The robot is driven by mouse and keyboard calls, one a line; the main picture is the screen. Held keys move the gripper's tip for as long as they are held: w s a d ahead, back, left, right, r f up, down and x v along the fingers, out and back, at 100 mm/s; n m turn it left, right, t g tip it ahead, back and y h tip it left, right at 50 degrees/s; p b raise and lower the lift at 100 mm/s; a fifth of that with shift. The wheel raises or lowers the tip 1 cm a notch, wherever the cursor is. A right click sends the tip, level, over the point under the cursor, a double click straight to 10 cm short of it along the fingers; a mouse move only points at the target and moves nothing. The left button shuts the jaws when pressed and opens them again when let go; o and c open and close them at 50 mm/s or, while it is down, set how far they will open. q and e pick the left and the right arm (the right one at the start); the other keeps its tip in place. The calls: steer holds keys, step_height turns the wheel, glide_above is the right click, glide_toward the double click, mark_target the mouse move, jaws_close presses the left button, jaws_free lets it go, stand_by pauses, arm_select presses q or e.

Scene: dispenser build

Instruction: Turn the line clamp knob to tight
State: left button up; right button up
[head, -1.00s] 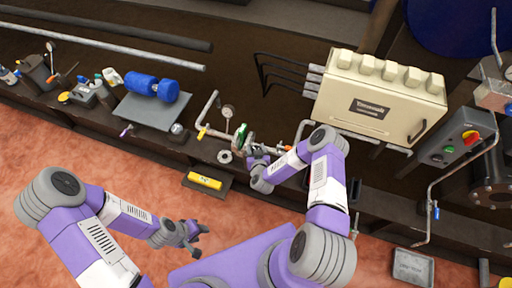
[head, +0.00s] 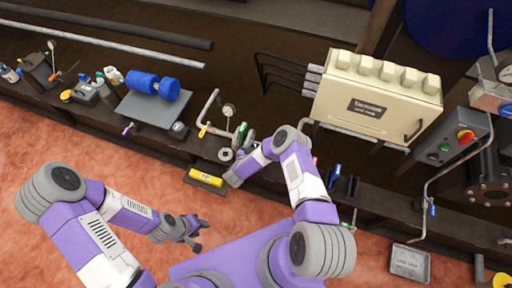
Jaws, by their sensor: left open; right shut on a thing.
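I cannot make out the line clamp knob; my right forearm and hand cover part of the pipe assembly. The assembly shows a grey bent pipe (head: 209,104), a round gauge (head: 228,111), a green part (head: 241,133) and a pale ring (head: 225,155). My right gripper (head: 231,181) is at the bench's front edge, just below the ring and by the right end of a yellow block (head: 205,177). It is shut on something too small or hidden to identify. My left gripper (head: 199,233) is open and empty over the reddish floor, away from the bench.
A cream cabinet (head: 385,90) stands right of the assembly. A grey control box (head: 452,140) is farther right. A blue cylindrical motor (head: 152,86) sits left on a grey plate. A grey tray (head: 410,263) lies at lower right. The floor (head: 60,140) at left is clear.

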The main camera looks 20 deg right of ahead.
stand_by(0.3)
steer(key=o, duration=0.9)
steer(key=shift+o, duration=0.2)
steer(key=p+v, duration=0.2)
steer(key=v, duration=0.5)
steer(key=shift+s+a+p, duration=0.15)
steer(key=shift+a+p, duration=0.05)
steer(key=shift+p, duration=0.1)
steer(key=shift+r, duration=0.15)
